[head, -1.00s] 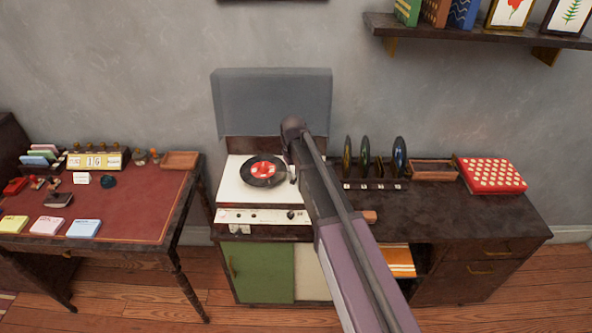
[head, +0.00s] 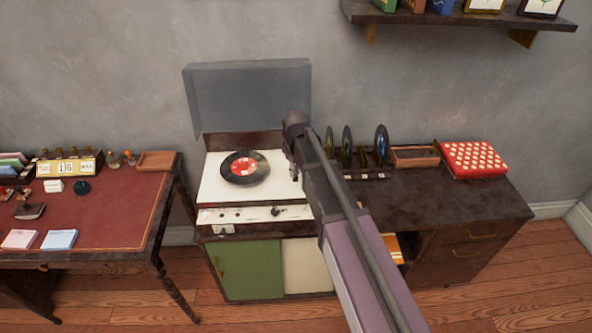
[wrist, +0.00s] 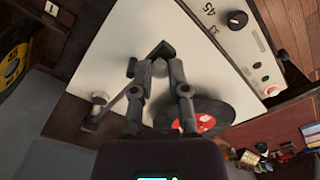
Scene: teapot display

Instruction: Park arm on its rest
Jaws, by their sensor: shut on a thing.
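The record player's white deck (head: 221,192) stands on the cabinet with its lid up. A black record with a red label (head: 243,168) lies on it and also shows in the wrist view (wrist: 222,112). My gripper (head: 293,176) is low over the deck, right of the record. In the wrist view my gripper (wrist: 155,64) is shut on the tonearm (wrist: 163,48), whose dark head shows by the fingertips, over bare deck and clear of the record. The tonearm's grey pivot (wrist: 98,98) is to the left. I cannot clearly make out the rest.
Upright records (head: 347,145) in a rack and a red dotted box (head: 472,159) stand right of the player. The raised lid (head: 247,98) is behind it. A red-topped desk (head: 110,215) is at the left, apart from the cabinet.

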